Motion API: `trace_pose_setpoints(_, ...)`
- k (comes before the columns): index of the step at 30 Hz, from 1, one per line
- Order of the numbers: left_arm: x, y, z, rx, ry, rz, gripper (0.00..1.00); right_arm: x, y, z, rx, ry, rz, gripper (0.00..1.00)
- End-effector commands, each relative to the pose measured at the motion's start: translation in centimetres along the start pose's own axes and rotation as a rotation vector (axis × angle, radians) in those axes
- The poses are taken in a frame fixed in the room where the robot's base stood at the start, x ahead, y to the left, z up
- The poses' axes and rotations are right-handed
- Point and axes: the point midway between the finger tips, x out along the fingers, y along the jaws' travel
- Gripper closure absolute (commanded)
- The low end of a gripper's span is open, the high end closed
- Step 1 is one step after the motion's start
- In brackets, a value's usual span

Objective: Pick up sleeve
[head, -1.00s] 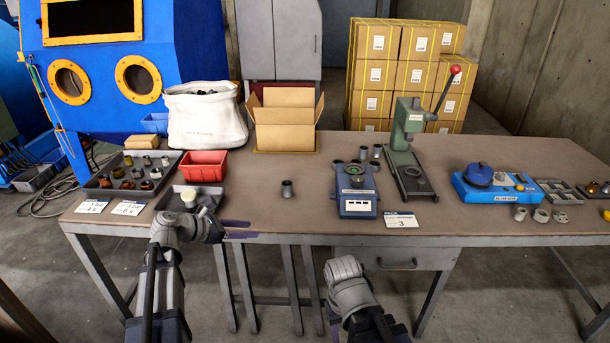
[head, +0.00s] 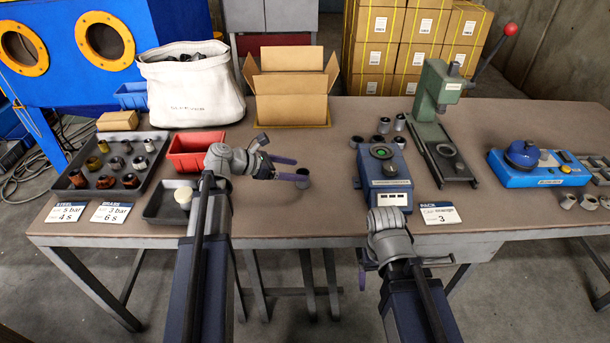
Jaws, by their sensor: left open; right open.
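No sleeve is held. My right gripper (head: 362,272) is low at the table's front edge, mostly hidden by its own arm, and empty as far as it shows.
A blue gauge device (head: 385,172) with several sleeves behind it stands right of centre, beside a green press (head: 436,120). A red bin (head: 194,147), a parts tray (head: 150,178) and a cardboard box (head: 291,108) lie left and behind.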

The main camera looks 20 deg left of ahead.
Motion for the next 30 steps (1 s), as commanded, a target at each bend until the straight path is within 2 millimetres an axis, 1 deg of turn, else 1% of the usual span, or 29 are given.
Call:
trace_pose_setpoints(1, 0.8, 0.0, -0.3, 0.001, 0.0, -0.002, 0.16, 0.6, -0.1, 0.0, 0.0, 0.0, 0.0, 0.11)
trace_pose_setpoints(4, 1.8, 0.0, -0.3, 0.002, 0.0, -0.001, 0.16, 1.1, -0.1, -0.1, 0.0, 0.0, 0.0, 0.0)
trace_pose_setpoints(8, 2.0, 0.0, -0.1, 0.001, 0.0, 0.0, 0.16, 1.1, -0.1, -0.1, 0.0, 0.0, 0.0, 0.0)
trace_pose_setpoints(11, 2.4, 0.1, -0.3, 0.001, 0.0, 0.0, 0.16, 1.4, -0.1, -0.1, 0.0, 0.0, 0.0, 0.0)
trace_pose_setpoints(14, 3.4, 0.1, -0.7, 0.001, 0.0, -0.001, 0.16, 2.2, -0.2, -0.1, 0.0, 0.0, 0.0, 0.0)
trace_pose_setpoints(18, 5.5, 0.3, -1.3, 0.001, 0.0, -0.001, 0.16, 3.8, -0.3, -0.2, 0.0, 0.0, 0.0, 0.0)
trace_pose_setpoints(22, 7.0, 0.3, -1.1, 0.002, 0.001, -0.001, 0.16, 4.3, -0.4, -0.2, 0.0, 0.0, 0.0, 0.0)
trace_pose_setpoints(29, 7.2, 0.2, -0.8, 0.0, 0.0, 0.001, 0.16, 4.1, -0.4, -0.2, 0.0, 0.0, 0.0, 0.0)
trace_pose_setpoints(30, 7.2, 0.2, -0.8, 0.0, 0.0, 0.001, 0.19, 4.1, -0.4, -0.2, 0.0, 0.0, 0.0, 0.0)
